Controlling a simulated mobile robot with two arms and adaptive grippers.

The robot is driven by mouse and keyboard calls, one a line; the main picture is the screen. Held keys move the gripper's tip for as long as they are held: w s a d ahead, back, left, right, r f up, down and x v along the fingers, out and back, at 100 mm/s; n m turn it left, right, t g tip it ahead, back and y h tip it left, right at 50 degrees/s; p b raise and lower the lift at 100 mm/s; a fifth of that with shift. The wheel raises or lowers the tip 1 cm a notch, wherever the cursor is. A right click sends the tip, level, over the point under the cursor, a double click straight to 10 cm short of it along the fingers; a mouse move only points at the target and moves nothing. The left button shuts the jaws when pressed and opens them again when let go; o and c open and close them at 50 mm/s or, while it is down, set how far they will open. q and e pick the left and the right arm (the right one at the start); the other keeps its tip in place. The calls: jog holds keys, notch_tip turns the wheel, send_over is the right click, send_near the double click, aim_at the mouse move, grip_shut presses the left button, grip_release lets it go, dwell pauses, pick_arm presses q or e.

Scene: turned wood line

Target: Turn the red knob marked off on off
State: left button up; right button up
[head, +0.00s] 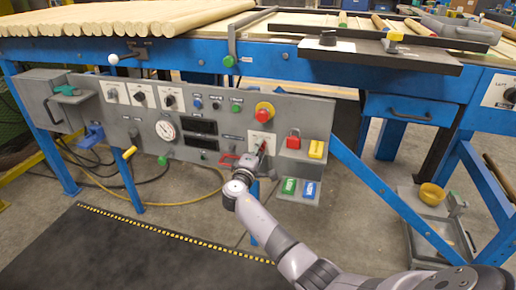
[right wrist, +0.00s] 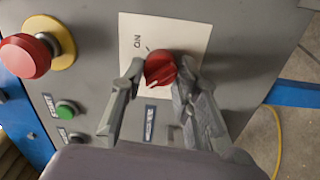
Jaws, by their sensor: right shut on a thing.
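The red knob (right wrist: 160,69) sits on a white plate (right wrist: 192,38) on the grey control panel. "ON" is printed at the plate's upper left in the right wrist view; I cannot read an "off" mark, and part of the plate is hidden behind the fingers. A pale line on the knob's face runs toward the lower left. My right gripper (right wrist: 162,73) has one finger on each side of the knob and is shut on it. In the head view the gripper (head: 256,158) covers most of the knob at the white plate (head: 256,137). My left gripper is not in view.
A red emergency button with a yellow collar (head: 265,111) is just above the knob. A red lock (head: 293,140) and a yellow block (head: 316,149) are to its right. A red handle (head: 228,158) is close on the left. A blue diagonal brace (head: 385,190) stands right of my arm.

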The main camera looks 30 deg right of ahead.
dwell(0.3)
jog(key=o, duration=1.2)
jog(key=shift+c, duration=0.2)
jog(key=v, duration=1.2)
